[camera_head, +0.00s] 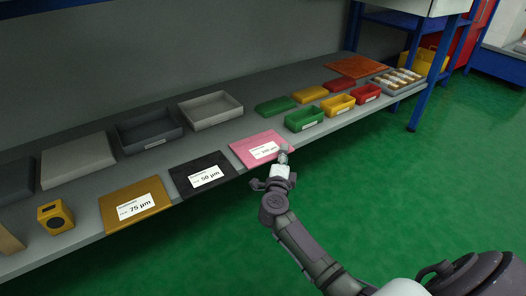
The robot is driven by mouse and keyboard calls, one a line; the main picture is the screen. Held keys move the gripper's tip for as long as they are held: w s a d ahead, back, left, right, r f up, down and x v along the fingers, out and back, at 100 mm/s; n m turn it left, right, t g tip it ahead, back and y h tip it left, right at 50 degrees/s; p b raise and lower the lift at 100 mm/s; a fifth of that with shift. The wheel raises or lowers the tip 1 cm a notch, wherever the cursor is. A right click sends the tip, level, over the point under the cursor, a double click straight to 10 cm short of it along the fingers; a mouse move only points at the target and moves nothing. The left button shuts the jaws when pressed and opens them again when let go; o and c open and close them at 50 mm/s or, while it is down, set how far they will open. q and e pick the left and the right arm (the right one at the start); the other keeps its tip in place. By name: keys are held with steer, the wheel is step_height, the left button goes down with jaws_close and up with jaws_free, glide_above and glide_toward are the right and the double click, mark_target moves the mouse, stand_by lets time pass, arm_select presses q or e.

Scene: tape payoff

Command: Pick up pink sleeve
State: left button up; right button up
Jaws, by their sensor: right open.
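The pink sleeve (254,146) lies flat near the front edge of the grey shelf, with a white printed label on it. My right gripper (283,153) is open at the sleeve's front right corner, overlapping it in the picture; I cannot tell whether it touches the sleeve. My arm reaches in from the lower right. My left gripper is not in view.
A black sleeve (187,168) and an ochre sleeve (126,197) lie to the left along the shelf (85,225). Grey trays (240,110) stand behind. Green, yellow and red bins (339,105) stand to the right. Green floor (400,190) in front is clear.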

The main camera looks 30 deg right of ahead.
jaws_close()
steer(key=shift+r, duration=0.15)
